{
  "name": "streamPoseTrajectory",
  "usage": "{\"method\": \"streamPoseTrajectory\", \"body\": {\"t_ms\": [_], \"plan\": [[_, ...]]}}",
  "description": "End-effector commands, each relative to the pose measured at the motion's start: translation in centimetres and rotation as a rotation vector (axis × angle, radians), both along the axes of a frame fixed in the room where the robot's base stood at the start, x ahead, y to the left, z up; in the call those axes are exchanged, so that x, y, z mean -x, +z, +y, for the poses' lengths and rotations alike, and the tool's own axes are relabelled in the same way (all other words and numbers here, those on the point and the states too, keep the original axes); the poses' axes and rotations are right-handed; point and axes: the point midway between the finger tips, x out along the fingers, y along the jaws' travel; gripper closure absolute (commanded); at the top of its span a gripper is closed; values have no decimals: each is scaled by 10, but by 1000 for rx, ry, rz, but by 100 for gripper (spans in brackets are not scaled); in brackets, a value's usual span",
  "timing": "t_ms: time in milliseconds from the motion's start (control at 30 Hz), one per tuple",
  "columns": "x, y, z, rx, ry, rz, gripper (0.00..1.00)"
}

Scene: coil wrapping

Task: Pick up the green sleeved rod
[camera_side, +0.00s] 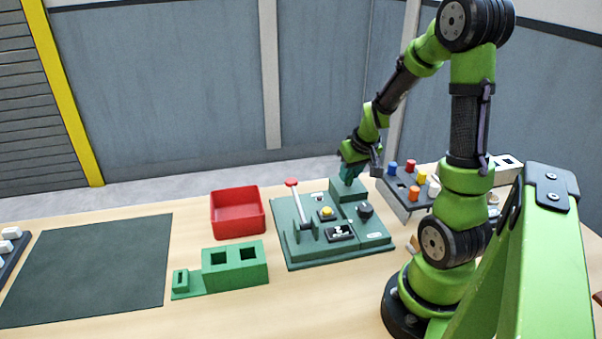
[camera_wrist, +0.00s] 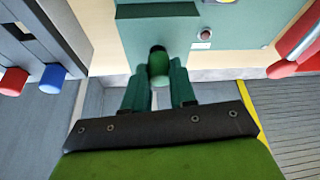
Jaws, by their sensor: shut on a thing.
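My gripper (camera_side: 350,172) is at the back right of the green machine (camera_side: 300,258), close over its raised block (camera_side: 347,190). In the wrist view, the teal fingers of my gripper (camera_wrist: 158,90) are closed around the green sleeved rod (camera_wrist: 158,68), which has a darker round end. The rod is hidden by the fingers in the side view. I cannot tell whether it is clear of the block.
A rack (camera_side: 393,199) with several coloured pegs stands right of the machine. A red bin (camera_side: 237,222) and a green fixture with square openings (camera_side: 236,281) are to the left. A dark mat (camera_side: 90,265) lies at far left. The front table is clear.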

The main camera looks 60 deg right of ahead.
Motion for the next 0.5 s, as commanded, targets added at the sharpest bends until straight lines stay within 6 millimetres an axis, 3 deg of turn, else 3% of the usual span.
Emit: {"method": "streamPoseTrajectory", "body": {"t_ms": [333,500], "plan": [[0,3,0,1,0,-2,100],[-1,26,-1,5,2,-6,100]]}}
